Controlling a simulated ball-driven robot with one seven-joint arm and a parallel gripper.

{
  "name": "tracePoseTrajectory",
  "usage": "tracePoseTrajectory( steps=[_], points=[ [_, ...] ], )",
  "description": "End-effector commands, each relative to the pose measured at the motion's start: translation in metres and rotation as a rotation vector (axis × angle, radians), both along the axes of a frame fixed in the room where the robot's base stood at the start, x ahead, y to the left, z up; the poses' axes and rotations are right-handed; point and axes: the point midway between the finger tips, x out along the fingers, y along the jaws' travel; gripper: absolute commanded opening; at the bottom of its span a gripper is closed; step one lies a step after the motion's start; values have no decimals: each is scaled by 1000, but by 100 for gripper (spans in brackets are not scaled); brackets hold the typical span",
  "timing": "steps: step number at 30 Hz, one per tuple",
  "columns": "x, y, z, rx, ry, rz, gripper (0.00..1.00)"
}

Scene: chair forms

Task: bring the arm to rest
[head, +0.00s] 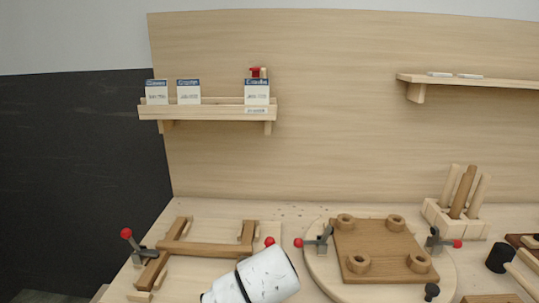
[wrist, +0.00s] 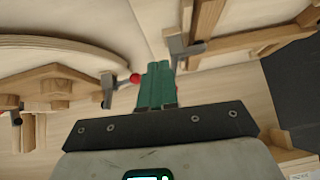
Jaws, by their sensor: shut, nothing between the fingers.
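My gripper (wrist: 156,86) shows in the wrist view with its two green fingers pressed together and nothing between them. It points out over the workbench, close to a red clamp knob (wrist: 135,78); whether they touch cannot be told. In the head view a white link of my arm (head: 262,279) reaches in from the bottom edge, between the wooden frame (head: 205,249) and the round board (head: 443,275). The fingers themselves do not show in the head view.
Clamps with red knobs (head: 127,234) stand by the frame and the round board, which bears a brown seat panel (head: 375,244). A dowel block (head: 437,217) and black cup (head: 498,259) are at right. Shelves (head: 215,112) hang on the back wall, with clear air below.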

Motion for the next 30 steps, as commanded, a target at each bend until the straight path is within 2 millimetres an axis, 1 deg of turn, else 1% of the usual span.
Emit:
tracePoseTrajectory(
  steps=[1,2,3,5,6,8,9,11,12,14,15,18,24,26,27,30],
  points=[
    [-14,-31,-24,-6,31,-6,0],
    [-23,-46,-34,-10,45,-4,0],
    [-35,-65,-46,-12,62,-1,0],
    [-54,-93,-64,-18,88,2,0],
    [-68,-111,-75,-22,106,4,0],
    [-91,-137,-89,-25,129,7,0],
    [-107,-154,-97,-28,144,9,0],
    [-133,-178,-108,-31,165,12,0],
    [-150,-192,-114,-34,177,14,0],
    [-175,-210,-120,-36,196,18,0],
    [-191,-221,-124,-39,206,21,0],
    [-227,-243,-128,-43,226,27,0],
    [-293,-272,-129,-51,261,37,0],
    [-311,-274,-144,-51,331,36,0],
    [-325,-276,-153,-50,382,31,0],
    [-355,-280,-170,-48,484,19,0]
  ],
)
